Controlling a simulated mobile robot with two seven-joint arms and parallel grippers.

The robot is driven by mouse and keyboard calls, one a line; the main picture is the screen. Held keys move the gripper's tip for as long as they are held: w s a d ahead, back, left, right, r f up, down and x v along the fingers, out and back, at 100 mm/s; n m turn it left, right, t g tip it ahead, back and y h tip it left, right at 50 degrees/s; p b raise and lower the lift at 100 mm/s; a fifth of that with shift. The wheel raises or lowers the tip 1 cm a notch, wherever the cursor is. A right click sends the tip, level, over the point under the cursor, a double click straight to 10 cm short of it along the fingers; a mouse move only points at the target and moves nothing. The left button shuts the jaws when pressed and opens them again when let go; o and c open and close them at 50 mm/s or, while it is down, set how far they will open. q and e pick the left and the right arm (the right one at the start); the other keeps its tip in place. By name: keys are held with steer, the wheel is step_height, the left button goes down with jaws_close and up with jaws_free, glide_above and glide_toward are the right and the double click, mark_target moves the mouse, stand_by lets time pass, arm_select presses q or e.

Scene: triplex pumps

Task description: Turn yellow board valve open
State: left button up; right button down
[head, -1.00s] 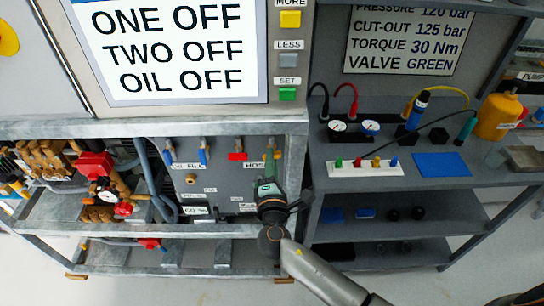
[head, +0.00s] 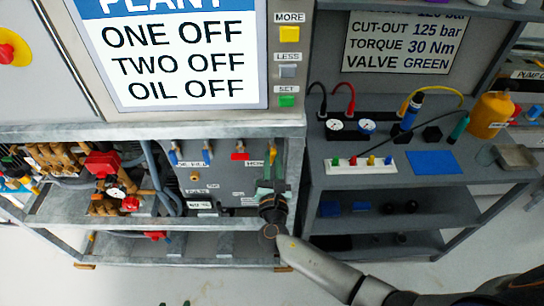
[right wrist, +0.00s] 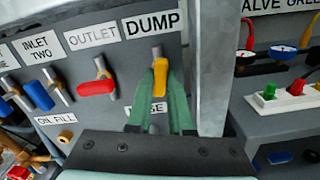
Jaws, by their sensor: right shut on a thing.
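The yellow valve handle (right wrist: 160,78) is on the grey board under the DUMP label (right wrist: 152,24) in the right wrist view. It hangs about upright from its stem. In the head view the yellow handle (head: 272,156) is small, at the board's right end. My right gripper (right wrist: 161,92) has its green fingers on both sides of the handle and is shut on it. In the head view the right gripper (head: 270,183) reaches up to the handle from below. My left gripper cannot be made out.
A red handle (right wrist: 96,88) under OUTLET and a blue handle (right wrist: 41,95) under INLET TWO sit to the left. A metal frame post (right wrist: 213,65) stands close on the right. Beyond it is a grey shelf unit (head: 420,190) with gauges.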

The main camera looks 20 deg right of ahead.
steer(key=shift+r+n, duration=0.1)
steer(key=shift+n, duration=1.5)
steer(key=c, duration=0.8)
jaws_free()
